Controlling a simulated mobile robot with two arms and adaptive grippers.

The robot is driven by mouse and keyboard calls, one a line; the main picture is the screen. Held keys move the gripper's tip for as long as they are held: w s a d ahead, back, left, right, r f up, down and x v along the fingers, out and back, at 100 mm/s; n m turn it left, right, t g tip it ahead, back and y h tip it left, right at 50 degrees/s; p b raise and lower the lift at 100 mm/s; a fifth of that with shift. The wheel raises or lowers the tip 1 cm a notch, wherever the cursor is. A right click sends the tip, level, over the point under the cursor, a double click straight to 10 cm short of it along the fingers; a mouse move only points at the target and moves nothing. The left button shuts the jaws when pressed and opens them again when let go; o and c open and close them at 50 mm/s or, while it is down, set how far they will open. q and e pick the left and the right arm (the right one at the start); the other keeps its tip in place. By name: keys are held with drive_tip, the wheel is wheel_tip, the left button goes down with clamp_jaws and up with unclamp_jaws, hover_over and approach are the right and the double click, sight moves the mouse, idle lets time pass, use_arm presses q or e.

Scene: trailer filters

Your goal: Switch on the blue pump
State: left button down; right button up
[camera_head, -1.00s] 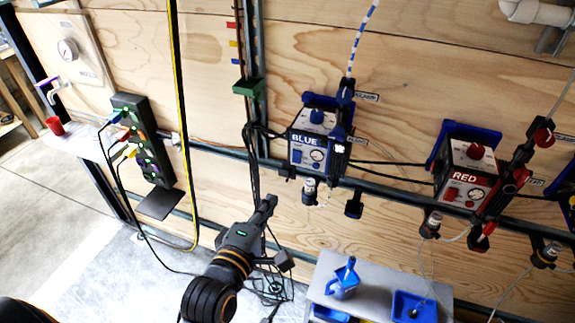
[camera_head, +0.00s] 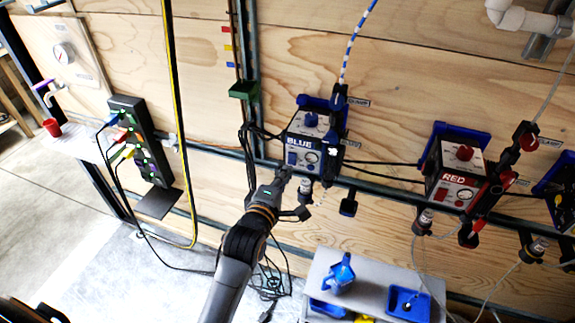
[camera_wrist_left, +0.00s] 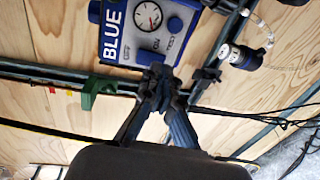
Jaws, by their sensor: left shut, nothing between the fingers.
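The blue pump (camera_head: 309,139) is a box on the wall rail with a white front, the word BLUE, a round gauge and a blue knob on top. In the left wrist view the pump (camera_wrist_left: 117,45) shows its label, gauge and blue buttons or knobs on its face. My left gripper (camera_head: 283,174) is shut and empty, just below the pump's lower front edge. In the left wrist view its fingertips (camera_wrist_left: 157,72) lie together at the pump's lower edge; I cannot tell whether they touch it. My right gripper is not in view.
The red pump (camera_head: 458,176) hangs to the right on the same rail. A black power strip (camera_head: 141,142) with several plugs is at left. A grey table (camera_head: 383,273) with blue containers stands below. Cables hang around the rail (camera_head: 385,198).

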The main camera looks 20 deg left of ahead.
sight(292, 159)
use_arm(q)
drive_tip(key=shift+w+f, duration=0.15)
drive_tip(key=shift+w, duration=0.9)
drive_tip(key=shift+f, duration=0.15)
drive_tip(key=shift+w+f+t+b, duration=0.2)
drive_tip(key=shift+f+t+b, duration=0.1)
drive_tip(key=shift+b, duration=0.5)
drive_tip(key=shift+r+p, duration=0.35)
drive_tip(key=shift+r, duration=0.05)
